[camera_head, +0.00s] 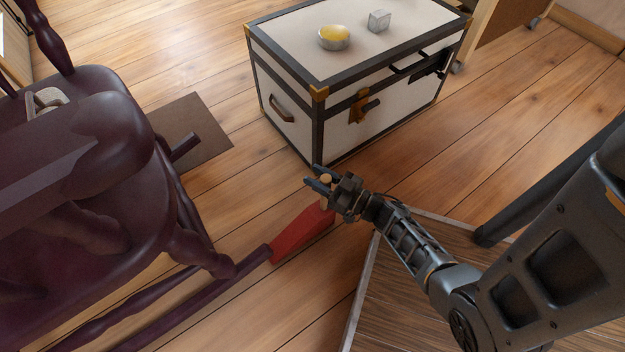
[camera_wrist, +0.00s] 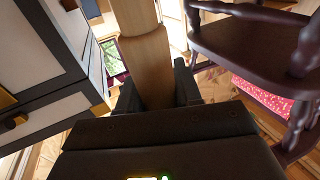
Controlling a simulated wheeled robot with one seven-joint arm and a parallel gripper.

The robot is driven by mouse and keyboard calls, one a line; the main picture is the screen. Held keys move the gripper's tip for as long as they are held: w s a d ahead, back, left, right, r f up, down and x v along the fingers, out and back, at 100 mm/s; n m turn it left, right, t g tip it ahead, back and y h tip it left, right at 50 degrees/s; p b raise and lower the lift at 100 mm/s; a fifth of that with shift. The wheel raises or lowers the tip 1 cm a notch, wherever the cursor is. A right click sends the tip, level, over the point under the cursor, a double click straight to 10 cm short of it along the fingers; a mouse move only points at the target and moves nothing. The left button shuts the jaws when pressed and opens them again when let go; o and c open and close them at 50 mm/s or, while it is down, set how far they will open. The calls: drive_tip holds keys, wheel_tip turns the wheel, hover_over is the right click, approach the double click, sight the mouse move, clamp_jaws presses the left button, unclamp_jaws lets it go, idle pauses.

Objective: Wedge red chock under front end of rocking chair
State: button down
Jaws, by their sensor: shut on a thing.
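The red chock (camera_head: 300,232) is on or just above the plank floor, its near-left end meeting the front tip of the rocker (camera_head: 250,262) of the dark purple rocking chair (camera_head: 75,170). I cannot tell whether any of it is under the rocker. My gripper (camera_head: 319,181) is just above the chock's far-right end, shut on a tan wooden handle (camera_head: 326,178). The handle fills the space between the fingers in the wrist view (camera_wrist: 148,60). It seems to belong to the chock, but the join is hidden. The chair (camera_wrist: 245,45) also shows at right in the wrist view.
A white trunk with black edging (camera_head: 287,108) stands close behind my gripper, bearing a yellow-topped bowl (camera_head: 334,38) and a grey cube (camera_head: 379,20). A brown mat (camera_head: 200,125) lies behind the chair. A metal-edged, wood-grained panel (camera_head: 385,310) is beneath my arm.

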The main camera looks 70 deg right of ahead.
drive_tip(key=shift+w+a+r, duration=0.1)
idle(0.3)
drive_tip(key=w+a+f, duration=0.1)
drive_tip(key=w+a, duration=0.2)
drive_tip(key=a, duration=0.2)
drive_tip(key=shift+w+a+b, duration=0.25)
drive_tip(key=shift+w+b, duration=0.1)
idle(0.7)
drive_tip(key=shift+f, duration=0.1)
drive_tip(key=shift+f, duration=0.15)
idle(0.6)
drive_tip(key=shift+w+a, duration=0.15)
drive_tip(key=shift+a, duration=0.15)
drive_tip(key=c, duration=0.7)
unclamp_jaws()
